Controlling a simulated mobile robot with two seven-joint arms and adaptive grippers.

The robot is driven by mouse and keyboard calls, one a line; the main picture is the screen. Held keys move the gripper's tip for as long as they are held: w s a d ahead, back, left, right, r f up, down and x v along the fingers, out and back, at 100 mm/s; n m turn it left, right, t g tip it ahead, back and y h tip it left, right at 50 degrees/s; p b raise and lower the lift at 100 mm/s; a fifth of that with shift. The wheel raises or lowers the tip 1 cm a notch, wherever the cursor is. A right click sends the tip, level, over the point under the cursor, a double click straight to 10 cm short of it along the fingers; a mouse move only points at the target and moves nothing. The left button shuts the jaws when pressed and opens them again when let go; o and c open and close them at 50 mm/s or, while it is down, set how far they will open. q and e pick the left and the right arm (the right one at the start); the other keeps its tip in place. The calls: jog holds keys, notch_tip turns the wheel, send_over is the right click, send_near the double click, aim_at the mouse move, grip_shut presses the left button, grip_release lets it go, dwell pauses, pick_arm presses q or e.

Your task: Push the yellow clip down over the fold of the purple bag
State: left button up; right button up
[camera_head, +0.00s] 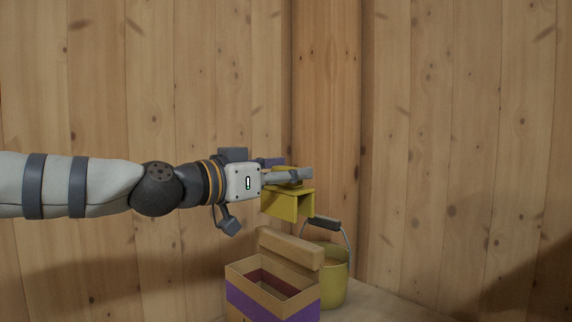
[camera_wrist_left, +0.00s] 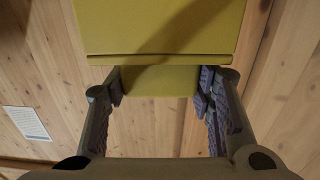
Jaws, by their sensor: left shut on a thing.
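The yellow clip (camera_head: 289,205) is an inverted-U channel with its open side facing down. My left gripper (camera_head: 298,176) is shut on the upper part of the clip and holds it in the air. In the left wrist view the clip (camera_wrist_left: 160,28) fills the top middle, with a narrower part between the fingers of my left gripper (camera_wrist_left: 158,88). The purple bag (camera_head: 268,302) stands below, tan with a purple band. Its rolled tan fold (camera_head: 290,248) lies along the back of its top. The clip is above the fold and apart from it. My right gripper is not in view.
A yellow-green bucket (camera_head: 335,278) with a dark-gripped handle stands just behind and right of the bag. Both rest on a light wooden surface (camera_head: 378,305). Plank walls close off the back. A white sheet (camera_wrist_left: 27,122) shows in the left wrist view.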

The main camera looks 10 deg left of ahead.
aim_at(286, 236)
pick_arm(q)
jog(key=shift+f+b, duration=1.2)
jog(key=shift+f, duration=2.75)
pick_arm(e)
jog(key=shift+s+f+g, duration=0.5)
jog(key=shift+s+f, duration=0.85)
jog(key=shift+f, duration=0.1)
pick_arm(q)
jog(key=o, duration=1)
jog(key=shift+r, duration=0.1)
jog(key=shift+r+p, duration=1.4)
jog(key=shift+r, duration=2.05)
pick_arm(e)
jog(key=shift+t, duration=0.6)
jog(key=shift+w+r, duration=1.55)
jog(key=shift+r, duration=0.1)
